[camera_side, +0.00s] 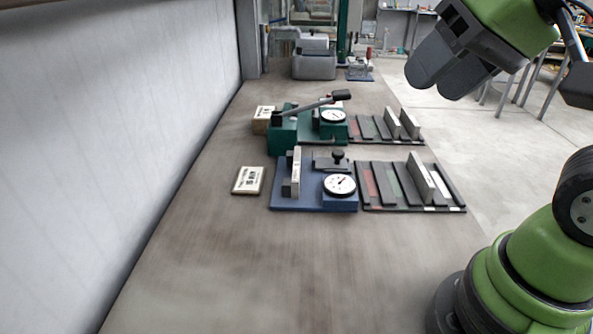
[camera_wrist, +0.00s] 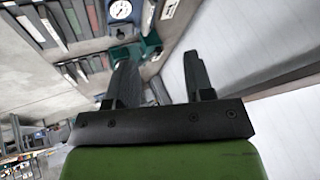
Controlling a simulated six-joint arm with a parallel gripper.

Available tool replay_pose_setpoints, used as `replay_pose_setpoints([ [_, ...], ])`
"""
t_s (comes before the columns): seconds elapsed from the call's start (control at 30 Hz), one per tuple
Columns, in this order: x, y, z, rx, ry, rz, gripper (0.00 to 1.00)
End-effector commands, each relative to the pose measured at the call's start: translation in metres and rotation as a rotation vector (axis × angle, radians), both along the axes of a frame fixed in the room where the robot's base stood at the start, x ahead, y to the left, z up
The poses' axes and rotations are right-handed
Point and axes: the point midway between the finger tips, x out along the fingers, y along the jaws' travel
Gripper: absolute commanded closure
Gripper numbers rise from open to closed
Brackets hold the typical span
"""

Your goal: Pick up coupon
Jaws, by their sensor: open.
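Light grey upright plates, which may be the coupons, stand in a dark slotted near rack (camera_side: 405,207); one near plate (camera_side: 420,178) is tall. Similar plates, including a far plate (camera_side: 391,122), stand in a far rack behind it. I cannot tell which plate is the coupon meant. In the wrist view my gripper (camera_wrist: 162,76) is open, its two dark fingers apart with nothing held between them. The benches look tilted there, and the racks lie to the upper left, away from the fingers. In the side view my arm is raised at the upper right, clear of the bench.
A blue fixture with a dial gauge (camera_side: 339,185) stands left of the near rack. A green lever fixture (camera_side: 284,130) stands behind it. A labelled block (camera_side: 248,180) lies to the left. The front of the bench (camera_side: 230,270) is clear; a wall (camera_side: 110,130) borders its left side.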

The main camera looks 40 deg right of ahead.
Motion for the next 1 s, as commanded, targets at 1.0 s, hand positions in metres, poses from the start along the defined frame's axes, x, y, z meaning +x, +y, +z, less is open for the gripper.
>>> replay_pose_setpoints([
  [1.0, 0.267, -0.044, -0.194, -0.228, 0.274, -0.439, 0.52],
])
